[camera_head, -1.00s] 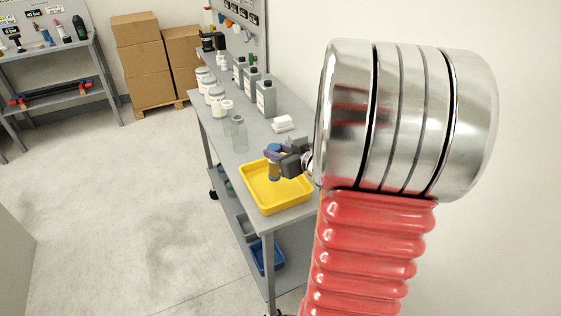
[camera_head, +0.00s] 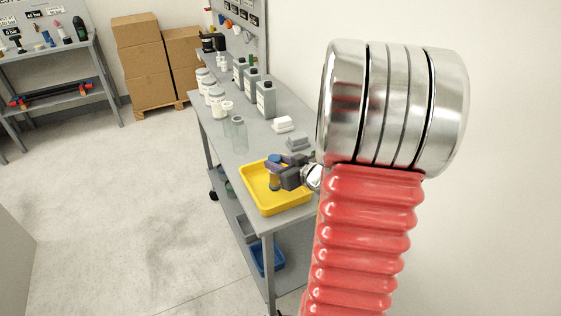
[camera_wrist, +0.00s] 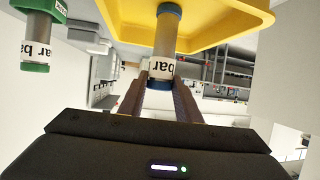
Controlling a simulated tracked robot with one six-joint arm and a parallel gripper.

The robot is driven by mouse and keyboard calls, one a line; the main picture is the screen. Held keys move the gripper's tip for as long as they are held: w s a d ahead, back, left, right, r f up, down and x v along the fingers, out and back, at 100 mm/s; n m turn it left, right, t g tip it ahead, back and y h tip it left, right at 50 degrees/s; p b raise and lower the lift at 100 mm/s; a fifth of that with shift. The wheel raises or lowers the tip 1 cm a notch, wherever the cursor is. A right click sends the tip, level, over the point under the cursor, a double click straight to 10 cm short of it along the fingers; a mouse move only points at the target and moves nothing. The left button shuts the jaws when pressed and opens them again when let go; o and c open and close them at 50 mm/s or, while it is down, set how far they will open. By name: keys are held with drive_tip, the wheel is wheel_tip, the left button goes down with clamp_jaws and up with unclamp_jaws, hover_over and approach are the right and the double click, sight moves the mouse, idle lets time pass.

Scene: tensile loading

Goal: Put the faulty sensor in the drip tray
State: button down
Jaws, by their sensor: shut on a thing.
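The sensor (camera_head: 274,176) is a small grey cylinder with blue ends, held upright over the yellow drip tray (camera_head: 284,208) on the workbench. My gripper (camera_head: 275,172) is shut on it. In the wrist view the sensor (camera_wrist: 166,45) has a white label reading "bar" and sits between my two fingers (camera_wrist: 160,90). The tray (camera_wrist: 222,28) shows behind it. I cannot tell whether the sensor's lower end touches the tray floor. Another labelled cylinder with green ends (camera_wrist: 37,40) shows at the wrist view's left; where it rests is unclear.
White-labelled bottles (camera_head: 265,97), jars (camera_head: 217,102) and a clear beaker (camera_head: 239,134) stand along the bench (camera_head: 207,123). White pieces (camera_head: 283,124) and a grey block (camera_head: 299,141) lie beyond the tray. The floor at left is clear.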

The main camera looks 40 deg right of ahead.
drive_tip(key=c, duration=1.3)
unclamp_jaws()
drive_tip(key=shift+f, duration=0.1)
drive_tip(key=shift+s+r, duration=0.35)
drive_tip(key=shift+s, duration=0.2)
drive_tip(key=v, duration=1.1)
drive_tip(key=shift+w+a, duration=0.1)
drive_tip(key=shift+w, duration=0.05)
